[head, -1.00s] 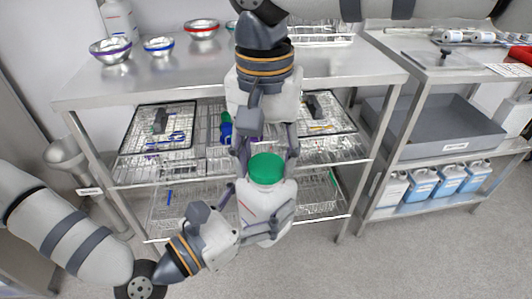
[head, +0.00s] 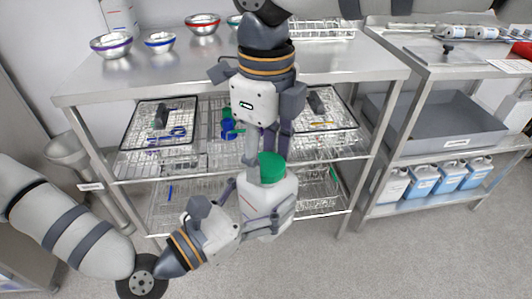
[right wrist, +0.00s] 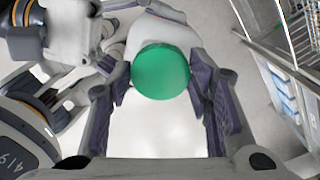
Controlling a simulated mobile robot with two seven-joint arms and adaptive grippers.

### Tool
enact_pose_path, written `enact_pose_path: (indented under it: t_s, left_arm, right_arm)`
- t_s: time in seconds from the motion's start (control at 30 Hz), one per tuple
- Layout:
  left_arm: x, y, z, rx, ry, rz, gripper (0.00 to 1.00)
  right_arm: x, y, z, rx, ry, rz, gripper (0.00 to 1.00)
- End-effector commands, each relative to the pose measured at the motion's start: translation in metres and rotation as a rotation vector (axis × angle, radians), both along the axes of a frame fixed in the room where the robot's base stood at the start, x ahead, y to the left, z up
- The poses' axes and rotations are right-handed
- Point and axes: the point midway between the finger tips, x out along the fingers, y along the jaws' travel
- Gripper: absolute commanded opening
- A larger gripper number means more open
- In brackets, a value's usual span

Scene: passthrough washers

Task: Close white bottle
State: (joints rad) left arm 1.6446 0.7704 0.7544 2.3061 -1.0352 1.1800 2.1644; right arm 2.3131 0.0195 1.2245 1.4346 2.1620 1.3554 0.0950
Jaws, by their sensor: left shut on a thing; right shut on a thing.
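The white bottle (head: 281,216) is held upright, in front of the wire shelves in the head view. A green cap (head: 272,168) sits at its top; I cannot tell how tightly it is seated. My left gripper (head: 254,206) is shut on the bottle's body from the lower left. My right gripper (head: 267,157) points down from above and is shut on the cap. In the right wrist view the cap (right wrist: 161,72) lies between the two fingertips, with the white bottle partly hidden behind it.
A steel table (head: 200,75) with metal bowls stands behind, with wire baskets (head: 158,132) on its lower shelf. A side rack at right holds a grey tray (head: 440,122) and several blue-filled jugs (head: 424,180). The floor at lower right is clear.

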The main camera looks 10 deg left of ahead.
Motion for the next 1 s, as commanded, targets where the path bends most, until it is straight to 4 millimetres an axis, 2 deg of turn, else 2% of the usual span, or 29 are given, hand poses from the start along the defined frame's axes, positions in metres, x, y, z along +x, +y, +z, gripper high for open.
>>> enact_pose_path:
  t_s: [0.1, 0.6, 0.73, 0.9, 0.93, 1.0]
  left_arm:
    - [0.0001, 0.0002, -0.0004, 0.001, 0.001, 0.001, 0.00]
    - [0.0000, 0.0003, -0.0007, 0.001, 0.002, 0.001, 0.00]
    - [0.0000, 0.0003, -0.0007, 0.001, 0.002, 0.001, 0.00]
    - [-0.0001, 0.0002, -0.0008, 0.001, 0.002, 0.000, 0.00]
    - [-0.0001, 0.0002, -0.0008, 0.001, 0.002, 0.000, 0.00]
    - [-0.0001, 0.0002, -0.0007, 0.001, 0.002, 0.000, 0.00]
  right_arm:
    - [0.0014, -0.0009, 0.0006, 0.000, -0.003, -0.455, 0.34]
    - [0.0004, -0.0055, -0.0006, 0.006, -0.005, -2.422, 0.34]
    - [-0.0006, -0.0055, -0.0009, 0.006, -0.003, -2.750, 0.34]
    - [-0.0009, -0.0053, -0.0011, 0.004, 0.001, -2.769, 0.34]
    - [-0.0009, -0.0052, -0.0011, 0.003, 0.002, -2.768, 0.53]
    - [-0.0009, -0.0053, -0.0012, 0.003, 0.002, -2.767, 0.66]
